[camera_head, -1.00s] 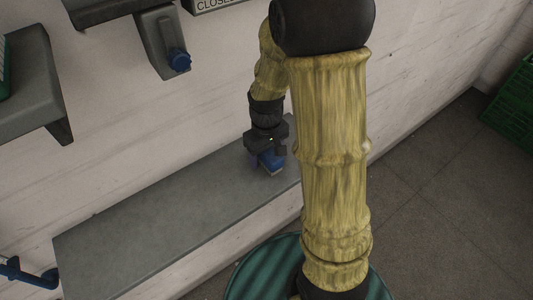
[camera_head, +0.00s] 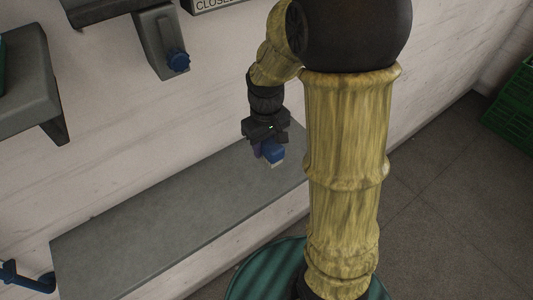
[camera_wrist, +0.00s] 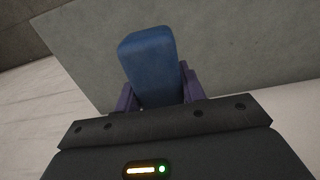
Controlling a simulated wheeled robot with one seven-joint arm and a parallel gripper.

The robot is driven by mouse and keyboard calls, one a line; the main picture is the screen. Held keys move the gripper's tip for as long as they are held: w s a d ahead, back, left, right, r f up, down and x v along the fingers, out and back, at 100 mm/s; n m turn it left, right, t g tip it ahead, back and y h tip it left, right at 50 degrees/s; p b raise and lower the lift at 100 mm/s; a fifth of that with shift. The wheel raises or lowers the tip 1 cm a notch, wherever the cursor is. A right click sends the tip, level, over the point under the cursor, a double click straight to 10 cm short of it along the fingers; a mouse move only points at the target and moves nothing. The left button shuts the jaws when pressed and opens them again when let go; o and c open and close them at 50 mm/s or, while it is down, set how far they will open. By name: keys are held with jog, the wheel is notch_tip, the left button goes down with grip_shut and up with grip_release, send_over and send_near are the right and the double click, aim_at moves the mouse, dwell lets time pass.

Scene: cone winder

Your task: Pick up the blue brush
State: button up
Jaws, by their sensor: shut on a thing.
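The blue brush (camera_head: 274,151) is between the fingers of my gripper (camera_head: 266,148) in the head view, with its pale lower edge pointing down. In the wrist view the brush (camera_wrist: 151,66) is a blue block with purple fingers (camera_wrist: 158,97) against both its sides. My gripper is shut on it and holds it over the right part of the grey shelf (camera_head: 170,215), seemingly clear of the surface. The upper part of the brush is hidden by the gripper.
Another grey ledge (camera_head: 30,85) juts out at the left. A blue pipe-like part (camera_head: 28,279) is at lower left. A green crate (camera_head: 513,105) stands at the right. The shelf's left part is bare.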

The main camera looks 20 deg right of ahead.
notch_tip(320, 180, up, 5)
jog(key=shift+r+b, duration=0.2)
jog(key=shift+b, duration=0.1)
jog(key=o, duration=0.4)
jog(key=shift+c, duration=1.2)
